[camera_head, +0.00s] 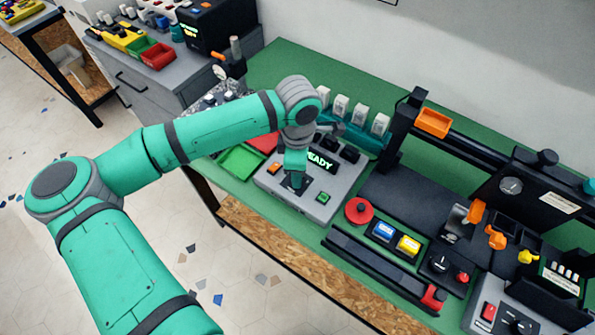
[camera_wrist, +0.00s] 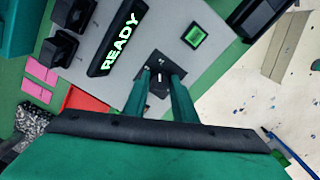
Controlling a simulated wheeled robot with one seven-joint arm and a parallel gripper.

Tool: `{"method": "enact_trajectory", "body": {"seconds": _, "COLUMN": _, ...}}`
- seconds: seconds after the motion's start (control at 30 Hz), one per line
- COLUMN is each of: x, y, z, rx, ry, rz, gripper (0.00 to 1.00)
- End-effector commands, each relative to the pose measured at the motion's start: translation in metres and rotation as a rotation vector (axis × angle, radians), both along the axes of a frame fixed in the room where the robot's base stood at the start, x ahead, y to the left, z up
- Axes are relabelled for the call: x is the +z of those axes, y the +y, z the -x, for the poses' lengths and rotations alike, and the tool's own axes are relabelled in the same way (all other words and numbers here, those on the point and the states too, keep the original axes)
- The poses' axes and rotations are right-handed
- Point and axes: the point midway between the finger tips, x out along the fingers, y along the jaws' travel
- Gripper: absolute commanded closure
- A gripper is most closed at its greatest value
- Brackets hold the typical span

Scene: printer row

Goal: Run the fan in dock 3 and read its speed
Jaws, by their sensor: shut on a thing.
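A grey test panel (camera_head: 320,206) lies on the green bench, with a black display (camera_head: 322,162) lit green with "READY". The display also shows in the wrist view (camera_wrist: 118,45). My gripper (camera_head: 296,183) points down at a dark square plate on the panel. In the wrist view my gripper (camera_wrist: 160,84) has its fingers closed around a small dark knob (camera_wrist: 160,76) there, mostly hidden between them. A green button (camera_wrist: 195,36) is beside it. Black docks or plugs (camera_wrist: 63,47) stand behind the display. No dock number or fan is readable.
An orange switch (camera_head: 274,169) is on the panel. Green (camera_head: 241,160) and red trays lie left. A teal rack with several white pieces (camera_head: 341,106) stands behind. A red round knob (camera_head: 359,211) and black machine frame (camera_head: 455,137) crowd the right. The floor in front is clear.

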Motion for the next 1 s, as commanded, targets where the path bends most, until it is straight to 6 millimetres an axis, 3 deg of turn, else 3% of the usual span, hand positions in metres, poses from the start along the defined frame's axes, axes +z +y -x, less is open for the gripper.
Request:
{"method": "enact_trajectory", "body": {"seconds": 0.33, "x": 0.0009, "y": -0.0004, "z": 0.0001, "rx": -0.130, "ry": -0.001, "rz": 0.000, "gripper": 0.98}}
{"method": "enact_trajectory", "body": {"seconds": 0.87, "x": 0.0009, "y": -0.0007, "z": 0.0003, "rx": -0.150, "ry": -0.001, "rz": 0.001, "gripper": 0.98}}
{"method": "enact_trajectory", "body": {"seconds": 0.9, "x": 0.0009, "y": -0.0006, "z": 0.0003, "rx": -0.150, "ry": -0.001, "rz": 0.001, "gripper": 0.66}}
{"method": "enact_trajectory", "body": {"seconds": 0.93, "x": 0.0008, "y": -0.0006, "z": 0.0003, "rx": -0.150, "ry": -0.001, "rz": 0.001, "gripper": 0.59}}
{"method": "enact_trajectory", "body": {"seconds": 1.0, "x": 0.0007, "y": -0.0005, "z": 0.0003, "rx": -0.149, "ry": -0.001, "rz": 0.000, "gripper": 0.57}}
